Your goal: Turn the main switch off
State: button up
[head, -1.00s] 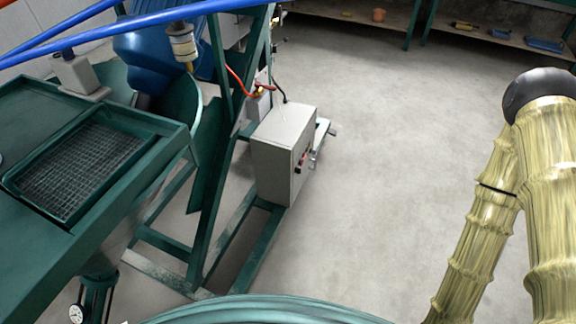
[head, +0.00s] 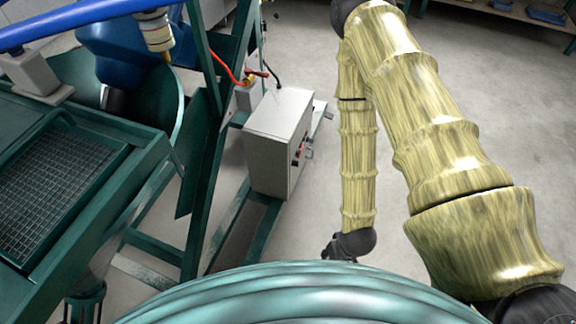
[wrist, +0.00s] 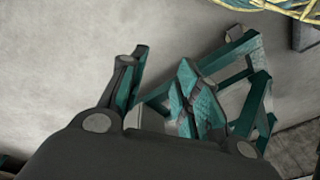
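The grey control box (head: 272,145) is mounted on the green frame in the head view. Small red and dark controls (head: 297,152) sit on its right-hand face, with a small handle-like part (head: 309,154) beside them. They are too small to tell which is the main switch. My gripper (head: 331,252) hangs below and right of the box, apart from it, partly hidden by the teal rounded surface in front. In the wrist view my gripper (wrist: 165,62) has its fingers apart with nothing seen between them. I cannot make out the switch in the wrist view.
The green frame (head: 208,175) and its floor bars stand left of my arm. A blue motor-like body (head: 125,50) and a mesh tray (head: 45,190) are further left. Open concrete floor (head: 500,110) lies to the right. A shelf (head: 510,12) stands at the back.

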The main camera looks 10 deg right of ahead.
jog(key=w+f+n+t+y+b, duration=0.1)
jog(key=w+f+t+y+b, duration=0.45)
jog(key=w, duration=0.95)
jog(key=n+t+y+b, duration=0.3)
jog(key=n+y+b, duration=0.65)
jog(key=b, duration=1.65)
send_near(295, 163)
jog(key=w+a+h+b, duration=0.1)
jog(key=w+a+b, duration=0.2)
jog(key=a, duration=0.3)
jog(key=shift+w+a+n, duration=0.3)
jog(key=shift+w+n, duration=0.05)
jog(key=shift+w, duration=0.55)
jog(key=shift+c, duration=0.2)
grip_shut()
